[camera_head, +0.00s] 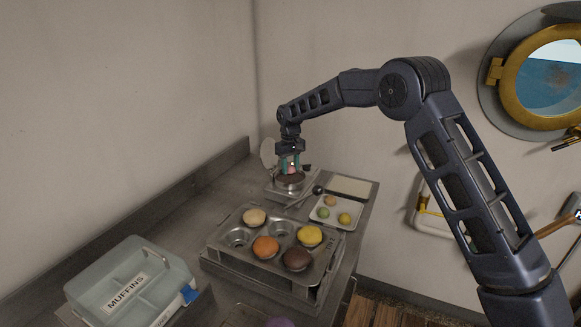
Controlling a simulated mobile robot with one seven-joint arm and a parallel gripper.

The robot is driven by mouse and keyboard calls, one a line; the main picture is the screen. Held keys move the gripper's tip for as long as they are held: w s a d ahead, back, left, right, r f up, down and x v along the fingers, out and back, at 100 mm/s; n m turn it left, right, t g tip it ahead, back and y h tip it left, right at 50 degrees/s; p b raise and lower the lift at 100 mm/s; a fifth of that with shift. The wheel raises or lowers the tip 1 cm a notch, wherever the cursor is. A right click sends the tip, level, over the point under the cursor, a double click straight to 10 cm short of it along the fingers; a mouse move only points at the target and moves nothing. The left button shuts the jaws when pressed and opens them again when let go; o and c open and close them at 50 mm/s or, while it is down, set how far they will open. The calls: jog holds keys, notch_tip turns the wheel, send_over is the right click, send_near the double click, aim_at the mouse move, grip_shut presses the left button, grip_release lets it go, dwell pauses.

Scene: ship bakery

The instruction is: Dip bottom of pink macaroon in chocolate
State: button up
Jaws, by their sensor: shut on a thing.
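My gripper (290,160) points down at the back of the counter and is shut on the pink macaroon (291,169). A pale round lid (267,152) stands upright behind the pot.
A muffin tin (222,258) with several muffins stands in front. A white tray (322,221) holds three small macaroons, and an empty pale tray (350,187) is behind it. A dark-knobbed ladle (317,190) lies beside the pot. A box labelled MUFFINS (170,266) is front left.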

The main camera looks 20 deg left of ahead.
jog(key=shift+r, duration=0.15)
jog(key=shift+r, duration=2.9)
jog(key=shift+w, duration=0.1)
